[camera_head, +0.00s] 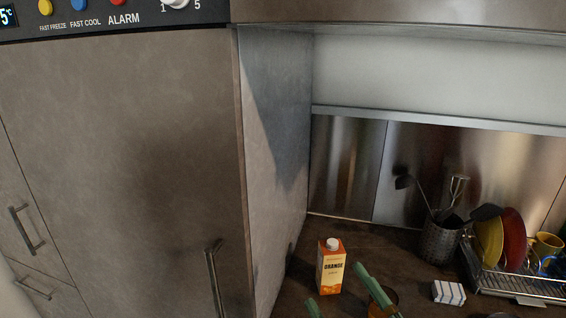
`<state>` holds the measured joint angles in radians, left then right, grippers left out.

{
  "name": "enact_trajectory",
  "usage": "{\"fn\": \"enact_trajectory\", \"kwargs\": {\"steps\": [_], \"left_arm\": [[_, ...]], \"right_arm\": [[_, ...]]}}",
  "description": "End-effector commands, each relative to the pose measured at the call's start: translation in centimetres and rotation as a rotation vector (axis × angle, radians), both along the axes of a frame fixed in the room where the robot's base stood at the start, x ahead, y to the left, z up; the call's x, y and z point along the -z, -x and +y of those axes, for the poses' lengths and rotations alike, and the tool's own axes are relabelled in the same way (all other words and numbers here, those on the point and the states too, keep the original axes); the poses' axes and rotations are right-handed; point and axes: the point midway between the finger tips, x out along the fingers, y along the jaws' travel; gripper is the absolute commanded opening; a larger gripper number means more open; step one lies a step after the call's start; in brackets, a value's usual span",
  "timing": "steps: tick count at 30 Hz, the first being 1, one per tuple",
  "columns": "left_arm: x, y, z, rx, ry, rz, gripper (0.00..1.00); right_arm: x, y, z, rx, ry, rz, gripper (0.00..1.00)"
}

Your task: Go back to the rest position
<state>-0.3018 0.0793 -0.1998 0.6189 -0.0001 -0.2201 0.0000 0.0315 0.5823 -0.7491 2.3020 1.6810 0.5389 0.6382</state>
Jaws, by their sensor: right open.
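My right gripper (338,288) shows at the bottom edge, with two green fingers set wide apart. It is open, and nothing shows held between them. An orange juice carton (331,272) stands upright on the counter just beyond the fingers. Whether a finger touches it I cannot tell. The rest of my right arm is out of frame. My left gripper is not in view.
A tall cabinet (130,150) with handles fills the left. An overhead cabinet edge (420,18) runs along the top. On the counter (400,260) are a utensil holder (441,243), a dish rack (520,287) with plates, and a striped block (449,293).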

Motion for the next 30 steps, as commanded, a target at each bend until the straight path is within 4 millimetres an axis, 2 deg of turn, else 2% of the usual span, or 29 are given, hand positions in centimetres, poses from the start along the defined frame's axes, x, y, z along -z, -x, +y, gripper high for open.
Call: {"fn": "enact_trajectory", "kwargs": {"steps": [3,5,8,10,11,12,15,19,24,25,26,27,28,29,30], "left_arm": [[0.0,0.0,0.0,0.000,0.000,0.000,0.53],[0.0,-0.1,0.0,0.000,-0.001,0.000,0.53],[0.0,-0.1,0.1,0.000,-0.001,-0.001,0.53],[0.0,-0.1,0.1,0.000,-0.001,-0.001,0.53],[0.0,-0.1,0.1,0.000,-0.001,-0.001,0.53],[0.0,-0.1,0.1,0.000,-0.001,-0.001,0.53],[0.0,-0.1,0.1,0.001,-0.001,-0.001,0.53],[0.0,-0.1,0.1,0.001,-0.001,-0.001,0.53],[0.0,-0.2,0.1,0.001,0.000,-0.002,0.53],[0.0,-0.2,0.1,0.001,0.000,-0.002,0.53],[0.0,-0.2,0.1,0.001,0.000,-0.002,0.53],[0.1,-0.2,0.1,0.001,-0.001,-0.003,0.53],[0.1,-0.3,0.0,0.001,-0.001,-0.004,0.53],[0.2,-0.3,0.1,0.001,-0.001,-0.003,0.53],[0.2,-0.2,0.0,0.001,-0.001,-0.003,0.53]], "right_arm": [[-1.7,2.9,2.3,-0.008,0.324,-0.297,0.78],[-1.3,4.3,3.6,0.003,0.577,-0.466,0.78],[2.4,5.5,4.6,0.019,1.111,-0.689,0.78],[6.6,5.3,3.4,-0.006,1.522,-0.763,0.78],[8.6,5.2,2.3,-0.033,1.695,-0.771,0.78],[11.1,5.1,0.3,-0.083,1.920,-0.761,0.78],[15.8,5.6,-5.3,-0.255,2.349,-0.670,0.78],[18.9,7.6,-12.0,-0.509,2.697,-0.504,0.78],[20.4,11.3,-19.4,-0.871,2.966,-0.244,0.78],[20.4,12.1,-20.6,0.937,-2.987,0.193,0.78],[20.5,12.9,-21.6,0.978,-2.933,0.142,0.78],[23.0,12.3,-20.8,1.004,-2.954,0.185,0.78],[24.5,12.1,-20.5,1.025,-2.961,0.200,0.78],[25.9,12.0,-20.2,-1.036,2.945,-0.213,0.78],[27.9,12.0,-19.7,-1.050,2.916,-0.227,0.78]]}}
